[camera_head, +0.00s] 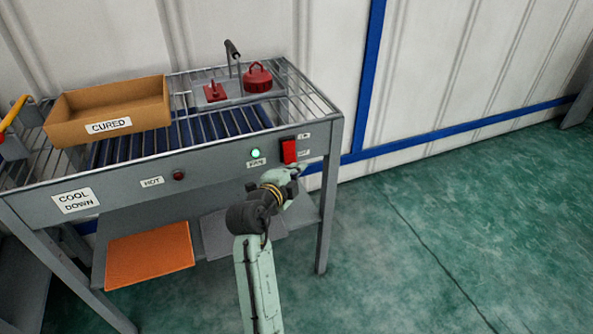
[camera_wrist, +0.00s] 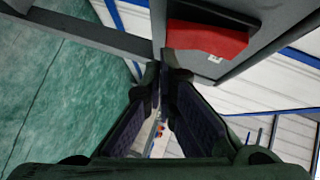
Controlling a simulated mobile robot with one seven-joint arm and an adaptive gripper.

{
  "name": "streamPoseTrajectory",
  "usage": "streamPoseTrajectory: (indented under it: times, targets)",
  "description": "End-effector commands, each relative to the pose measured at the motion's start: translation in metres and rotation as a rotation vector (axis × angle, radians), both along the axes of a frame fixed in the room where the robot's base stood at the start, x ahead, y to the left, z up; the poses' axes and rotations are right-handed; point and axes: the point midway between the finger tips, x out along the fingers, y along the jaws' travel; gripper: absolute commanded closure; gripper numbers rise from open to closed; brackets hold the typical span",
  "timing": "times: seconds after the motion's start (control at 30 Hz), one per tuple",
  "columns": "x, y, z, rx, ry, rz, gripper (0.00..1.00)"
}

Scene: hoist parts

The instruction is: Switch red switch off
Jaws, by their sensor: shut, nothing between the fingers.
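The red switch (camera_head: 289,151) is a rocker on the right part of the grey bench's front panel, with small labels beside it. In the wrist view the red switch (camera_wrist: 207,38) shows large at the top, just beyond and to the right of the fingertips. My gripper (camera_wrist: 164,62) is shut and empty, its tips close together beside the switch's edge. I cannot tell whether they touch it. In the head view my gripper (camera_head: 297,172) is just below the switch, partly hidden by my wrist. A green lamp (camera_head: 255,153) is lit left of the switch.
The grey bench (camera_head: 215,160) carries a cardboard box (camera_head: 107,109) labelled CURED and red metal parts (camera_head: 257,78) on its rack. A dark red lamp (camera_head: 179,175) is beside the HOT label. An orange board (camera_head: 150,254) lies on the lower shelf. Green floor (camera_head: 440,220) is clear at right.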

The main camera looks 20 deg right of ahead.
Motion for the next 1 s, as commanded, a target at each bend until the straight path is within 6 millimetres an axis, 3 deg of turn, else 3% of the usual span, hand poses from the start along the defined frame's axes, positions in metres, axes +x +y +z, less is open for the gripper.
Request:
streamPoseTrajectory:
  times: [0.2,0.7,0.87,0.9,1.0]
  targets:
    - [0.002,0.0,-0.014,0.002,-0.068,0.0,1.0]
    - [0.009,0.001,-0.023,0.008,-0.267,0.001,1.0]
    - [0.011,0.001,-0.026,0.012,-0.329,0.001,1.0]
    - [0.011,0.001,-0.016,0.011,-0.324,0.0,1.0]
    - [0.01,0.0,-0.016,0.012,-0.322,0.0,1.0]
